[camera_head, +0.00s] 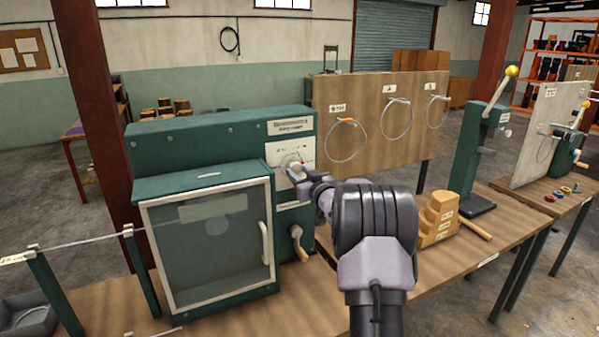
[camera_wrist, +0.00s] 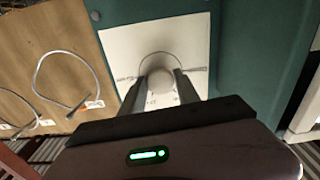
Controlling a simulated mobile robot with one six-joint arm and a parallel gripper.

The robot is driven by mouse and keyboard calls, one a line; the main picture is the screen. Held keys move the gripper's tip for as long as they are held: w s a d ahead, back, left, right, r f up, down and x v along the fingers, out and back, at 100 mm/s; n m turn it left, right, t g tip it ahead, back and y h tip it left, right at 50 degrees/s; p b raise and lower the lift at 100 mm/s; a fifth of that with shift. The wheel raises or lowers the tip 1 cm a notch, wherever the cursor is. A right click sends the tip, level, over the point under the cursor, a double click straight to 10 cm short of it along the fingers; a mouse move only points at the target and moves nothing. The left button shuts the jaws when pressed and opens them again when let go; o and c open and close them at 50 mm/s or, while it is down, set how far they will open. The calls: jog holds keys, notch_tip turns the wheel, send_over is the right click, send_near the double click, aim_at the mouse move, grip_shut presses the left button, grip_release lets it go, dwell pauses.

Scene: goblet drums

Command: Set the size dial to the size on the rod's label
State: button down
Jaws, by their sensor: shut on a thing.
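The size dial (camera_head: 290,161) is a round knob on a white panel (camera_head: 280,153) on the front of the green machine (camera_head: 225,140). My gripper (camera_head: 297,174) reaches it from the right. In the wrist view my gripper (camera_wrist: 160,88) has its two fingers on either side of the pale round knob (camera_wrist: 160,80), shut on it. The fingers cover part of the dial's scale, and its marks are too small to read. A thin rod (camera_head: 85,241) lies across green posts at the left, with a white label (camera_head: 15,259) whose text I cannot read.
Below the dial are a crank handle (camera_head: 299,240) and a glass-fronted guard door (camera_head: 210,240) with a white handle. A wooden stepped block (camera_head: 440,218) stands on the bench to the right. A board with wire loops (camera_head: 375,110) stands behind.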

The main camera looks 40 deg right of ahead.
jog(key=shift+m, duration=0.5)
jog(key=c, duration=0.9)
grip_release()
jog(key=p+v, duration=0.1)
jog(key=v, duration=1.6)
jog(key=shift+s+p, duration=0.25)
jog(key=shift+p, duration=0.05)
